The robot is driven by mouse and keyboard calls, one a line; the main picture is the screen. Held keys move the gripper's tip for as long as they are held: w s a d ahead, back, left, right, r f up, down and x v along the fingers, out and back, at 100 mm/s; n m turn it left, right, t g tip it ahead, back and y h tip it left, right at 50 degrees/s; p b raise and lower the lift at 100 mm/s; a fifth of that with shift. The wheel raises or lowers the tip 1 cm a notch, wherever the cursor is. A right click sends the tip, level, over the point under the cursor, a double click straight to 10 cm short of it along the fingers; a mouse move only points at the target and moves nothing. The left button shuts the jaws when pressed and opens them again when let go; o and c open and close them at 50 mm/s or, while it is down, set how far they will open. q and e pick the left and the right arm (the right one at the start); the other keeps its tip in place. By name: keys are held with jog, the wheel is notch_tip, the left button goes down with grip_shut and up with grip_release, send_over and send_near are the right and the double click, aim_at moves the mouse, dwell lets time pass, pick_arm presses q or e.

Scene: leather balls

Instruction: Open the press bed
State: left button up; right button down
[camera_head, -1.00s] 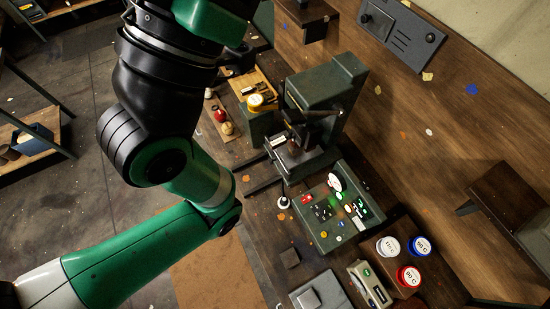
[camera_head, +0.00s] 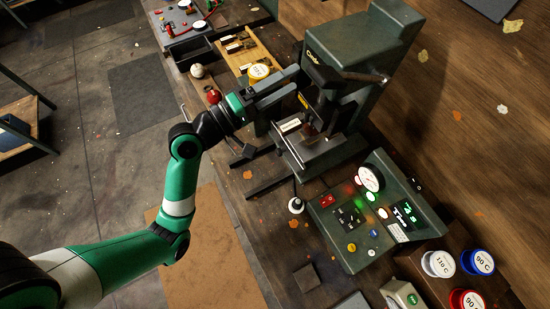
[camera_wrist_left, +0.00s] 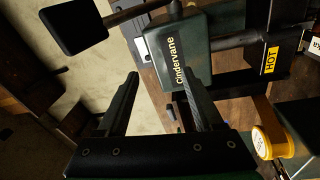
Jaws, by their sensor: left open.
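The dark green press (camera_head: 365,45) stands on the bench, with a metal press bed (camera_head: 325,152) low at its front. A dark lever bar (camera_head: 362,77) sticks out from its upper part. My left gripper (camera_head: 297,79) is open and empty, at the front of the press head, above and behind the bed. A bar with a black square end (camera_wrist_left: 75,25) shows at upper left. The bed's inside is partly hidden. My right gripper is not in view.
A control box (camera_head: 375,215) with lit displays stands right of the press.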

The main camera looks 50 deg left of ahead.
pick_arm(q)
jog(key=s+a+f+n+b, duration=0.1)
jog(key=s+f+n+b, duration=0.3)
jog(key=f, duration=0.8)
jog(key=s+a+f+n+y+b, duration=0.1)
jog(key=s+f+n+b, duration=0.3)
jog(key=f+n, duration=0.4)
jog(key=s+a+f+n+g+y+b, duration=0.1)
jog(key=s+f+n+b, duration=0.3)
jog(key=f, duration=1.2)
jog(key=shift+a+n, duration=0.3)
jog(key=shift+n, duration=1.1)
jog(key=shift+s+f+n, duration=0.1)
jog(key=shift+s+n, duration=0.15)
jog(key=shift+n, duration=0.15)
jog(key=shift+w, duration=0.1)
jog(key=shift+w+r, duration=0.2)
jog(key=w, duration=0.3)
jog(key=w+b, duration=0.1)
jog(key=w, duration=0.3)
jog(key=w+d, duration=0.1)
jog(key=w, duration=0.3)
jog(key=shift+w, duration=0.15)
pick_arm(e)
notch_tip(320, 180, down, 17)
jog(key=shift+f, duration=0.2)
pick_arm(q)
grip_shut()
